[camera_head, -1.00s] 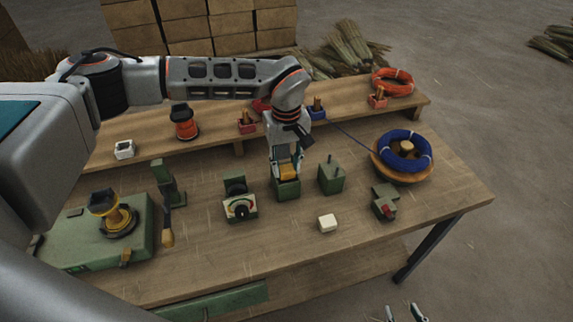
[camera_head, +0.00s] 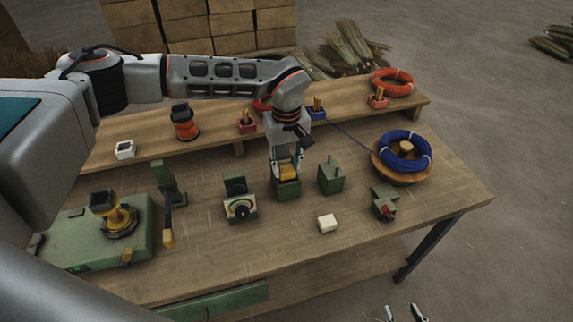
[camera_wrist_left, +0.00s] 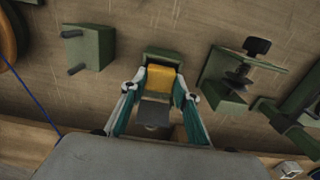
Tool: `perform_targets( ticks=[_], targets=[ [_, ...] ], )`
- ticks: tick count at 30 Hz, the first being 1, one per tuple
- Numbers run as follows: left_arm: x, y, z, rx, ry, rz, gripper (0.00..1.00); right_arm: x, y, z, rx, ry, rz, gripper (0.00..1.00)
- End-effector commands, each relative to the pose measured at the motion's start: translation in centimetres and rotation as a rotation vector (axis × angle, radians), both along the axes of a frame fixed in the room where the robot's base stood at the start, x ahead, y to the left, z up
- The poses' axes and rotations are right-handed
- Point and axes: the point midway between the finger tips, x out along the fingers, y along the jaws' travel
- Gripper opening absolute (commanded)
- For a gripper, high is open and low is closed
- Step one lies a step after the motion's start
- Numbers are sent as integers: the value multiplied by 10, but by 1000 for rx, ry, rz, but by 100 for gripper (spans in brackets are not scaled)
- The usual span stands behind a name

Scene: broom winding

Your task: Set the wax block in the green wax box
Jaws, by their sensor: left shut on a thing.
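The yellow-orange wax block (camera_head: 288,171) is between the fingers of my left gripper (camera_head: 287,172), at the mouth of the green wax box (camera_head: 287,189). In the left wrist view the wax block (camera_wrist_left: 160,79) sits between the teal fingers, with the green rim of the box (camera_wrist_left: 163,56) beyond it. My left gripper is shut on the block. I cannot tell whether the block touches the box floor. My right gripper (camera_head: 403,313) shows only its two fingertips at the bottom edge, apart and empty.
A green block with pegs (camera_head: 331,176) stands close right of the box, and a green gauge (camera_head: 240,207) stands left. A white block (camera_head: 327,223) lies in front. A blue coil (camera_head: 404,151) rests on a round wooden stand at the right. A raised shelf (camera_head: 220,137) runs behind.

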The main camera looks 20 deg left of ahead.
Motion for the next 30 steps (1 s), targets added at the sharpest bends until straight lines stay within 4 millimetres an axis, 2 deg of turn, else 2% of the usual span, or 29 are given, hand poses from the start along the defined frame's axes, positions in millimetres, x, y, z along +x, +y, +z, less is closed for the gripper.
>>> perform_targets(
  ticks=[27,28,30],
  targets=[
    [0,0,-13,0,1,1,11,-2,0,-10,-1,5,0,40],
    [0,0,-13,0,1,1,37,-2,0,-10,-1,5,0,40],
    [0,0,-12,0,1,1,37,-2,0,-9,-1,5,0,40]
  ],
)
